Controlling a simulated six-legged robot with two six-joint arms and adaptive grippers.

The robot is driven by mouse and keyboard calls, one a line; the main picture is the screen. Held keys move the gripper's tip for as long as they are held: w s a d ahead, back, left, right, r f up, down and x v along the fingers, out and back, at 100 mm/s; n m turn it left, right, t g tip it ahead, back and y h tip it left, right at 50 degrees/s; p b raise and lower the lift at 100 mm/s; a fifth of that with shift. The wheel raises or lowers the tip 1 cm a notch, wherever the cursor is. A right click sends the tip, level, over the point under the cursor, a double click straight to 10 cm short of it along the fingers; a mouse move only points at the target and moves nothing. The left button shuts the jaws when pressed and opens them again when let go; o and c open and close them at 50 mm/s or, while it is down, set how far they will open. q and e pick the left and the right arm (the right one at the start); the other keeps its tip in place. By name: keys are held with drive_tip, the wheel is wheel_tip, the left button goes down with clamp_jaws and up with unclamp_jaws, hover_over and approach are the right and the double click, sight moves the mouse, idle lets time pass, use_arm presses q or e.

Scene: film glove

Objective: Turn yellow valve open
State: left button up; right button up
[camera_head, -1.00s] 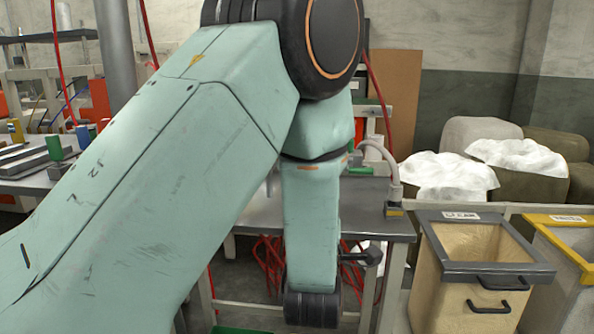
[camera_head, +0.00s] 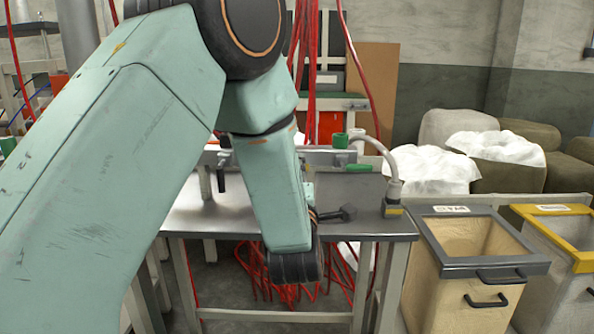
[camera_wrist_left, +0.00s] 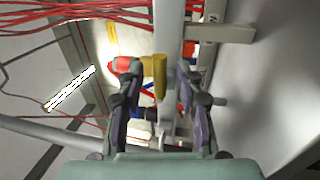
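In the left wrist view a small yellow part (camera_wrist_left: 160,78), which looks like the yellow valve's handle, shows between the fingers of my left gripper (camera_wrist_left: 161,92). The fingers are spread, with visible gaps on both sides of the part. I cannot tell how far beyond the fingertips it lies. A red round part (camera_wrist_left: 122,66) sits just left of it, near the left finger. In the head view my left arm crosses the picture from the left and hides part of the workbench; I cannot make out the valve there. My right gripper is in neither view.
A grey workbench (camera_head: 225,222) stands behind my arm. A curved grey hose (camera_head: 390,165) and green parts (camera_head: 341,141) are at its right end. Red cables (camera_head: 262,270) hang below. An open bin with a grey rim (camera_head: 490,268) and a yellow-rimmed bin (camera_head: 570,255) stand right.

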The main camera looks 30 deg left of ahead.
use_arm(q)
drive_tip(key=shift+x, duration=1.15)
clamp_jaws()
